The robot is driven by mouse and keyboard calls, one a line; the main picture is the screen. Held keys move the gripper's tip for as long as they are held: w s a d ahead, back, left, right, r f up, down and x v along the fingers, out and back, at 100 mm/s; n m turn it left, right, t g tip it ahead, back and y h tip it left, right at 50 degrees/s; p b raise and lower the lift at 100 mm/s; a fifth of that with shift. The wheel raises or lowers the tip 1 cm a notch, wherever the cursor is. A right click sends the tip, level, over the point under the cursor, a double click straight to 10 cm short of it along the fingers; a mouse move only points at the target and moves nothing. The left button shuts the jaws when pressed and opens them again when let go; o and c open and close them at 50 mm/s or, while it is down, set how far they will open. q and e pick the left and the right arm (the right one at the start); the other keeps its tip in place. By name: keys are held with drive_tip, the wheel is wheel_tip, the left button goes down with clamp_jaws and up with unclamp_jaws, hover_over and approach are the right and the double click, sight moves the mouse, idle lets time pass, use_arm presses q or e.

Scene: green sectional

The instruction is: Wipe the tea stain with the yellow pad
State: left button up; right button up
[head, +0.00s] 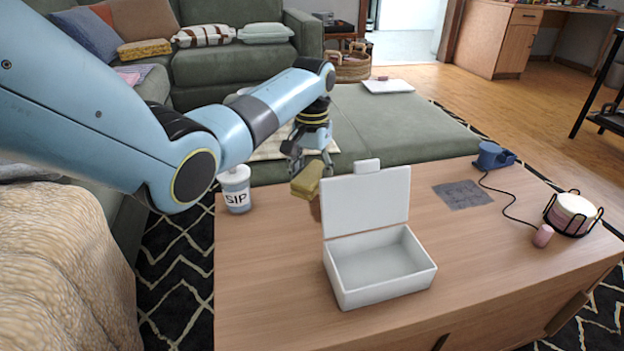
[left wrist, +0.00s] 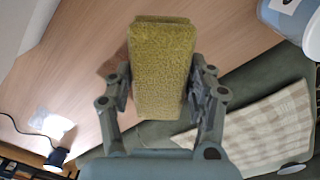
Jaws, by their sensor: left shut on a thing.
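My left gripper (head: 310,162) is shut on the yellow pad (head: 307,179), above the far left part of the wooden table. In the left wrist view the pad (left wrist: 160,72) sits between both fingers of the gripper (left wrist: 160,90). The tea stain (head: 315,211) is a brown patch on the table, partly hidden behind the white box and below the pad. In the left wrist view the stain (left wrist: 110,64) shows beside the pad, which covers part of it. The pad looks raised off the table. My right gripper is in neither view.
An open white box (head: 385,268) with its lid up stands right in front of the stain. A cup marked SIP (head: 235,190) stands to the left. A grey sheet (head: 462,194), a blue device (head: 493,156) with a cord and a wire holder (head: 574,214) are at right. The front left tabletop is clear.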

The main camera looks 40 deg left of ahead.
use_arm(q)
drive_tip(key=m, duration=0.5)
drive_tip(key=shift+f, duration=0.15)
drive_tip(key=m, duration=0.4)
drive_tip(key=shift+f, duration=0.2)
drive_tip(key=shift+f+m, duration=0.1)
drive_tip(key=shift+m, duration=0.2)
drive_tip(key=b, duration=0.5)
hover_over(313, 214)
wheel_tip(313, 214, down, 6)
drive_tip(key=shift+s+a+r, duration=0.1)
drive_tip(key=shift+r, duration=0.05)
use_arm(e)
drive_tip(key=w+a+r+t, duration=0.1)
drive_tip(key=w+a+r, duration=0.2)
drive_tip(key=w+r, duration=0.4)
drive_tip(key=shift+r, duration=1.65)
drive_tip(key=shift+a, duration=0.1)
use_arm(q)
drive_tip(key=shift+f+b, duration=0.6)
drive_tip(key=shift+f, duration=0.45)
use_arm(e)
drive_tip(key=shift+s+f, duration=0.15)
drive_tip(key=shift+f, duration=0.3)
